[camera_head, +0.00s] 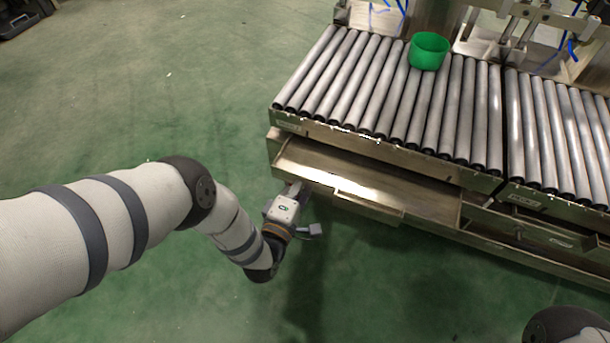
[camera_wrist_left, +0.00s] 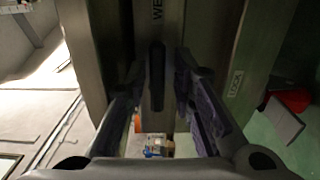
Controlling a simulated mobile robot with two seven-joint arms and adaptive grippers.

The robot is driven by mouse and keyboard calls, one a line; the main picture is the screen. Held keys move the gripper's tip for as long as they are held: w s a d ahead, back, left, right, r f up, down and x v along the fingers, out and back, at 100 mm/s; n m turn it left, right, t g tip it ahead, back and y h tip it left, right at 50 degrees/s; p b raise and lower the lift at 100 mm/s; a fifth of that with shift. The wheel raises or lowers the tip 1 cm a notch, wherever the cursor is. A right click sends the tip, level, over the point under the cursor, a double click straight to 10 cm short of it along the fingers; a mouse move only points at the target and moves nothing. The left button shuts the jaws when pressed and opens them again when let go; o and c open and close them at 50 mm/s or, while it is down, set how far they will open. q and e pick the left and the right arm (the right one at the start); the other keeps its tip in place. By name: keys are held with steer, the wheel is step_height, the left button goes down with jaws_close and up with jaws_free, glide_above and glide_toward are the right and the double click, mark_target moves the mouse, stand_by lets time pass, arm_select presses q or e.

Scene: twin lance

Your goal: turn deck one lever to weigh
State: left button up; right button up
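The deck lever shows in the left wrist view as a dark upright bar (camera_wrist_left: 157,78) in front of a grey metal panel. A label starting "WE" is above it, partly cut off, and a "LOCK" label (camera_wrist_left: 235,83) is to its right. My left gripper (camera_wrist_left: 160,72) is open, with one finger on each side of the lever and narrow gaps showing. In the head view my left gripper (camera_head: 294,190) is at the left front corner of the roller deck (camera_head: 378,88); the lever is hidden there. My right gripper is out of view.
An open metal drawer or tray (camera_head: 365,188) juts out under the rollers, close beside my left gripper. A green bowl (camera_head: 429,51) stands on the rollers. A second roller section (camera_head: 560,130) adjoins on the right.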

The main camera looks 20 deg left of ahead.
arm_select(q)
steer(key=shift+w+r, duration=0.15)
steer(key=shift+r, duration=0.1)
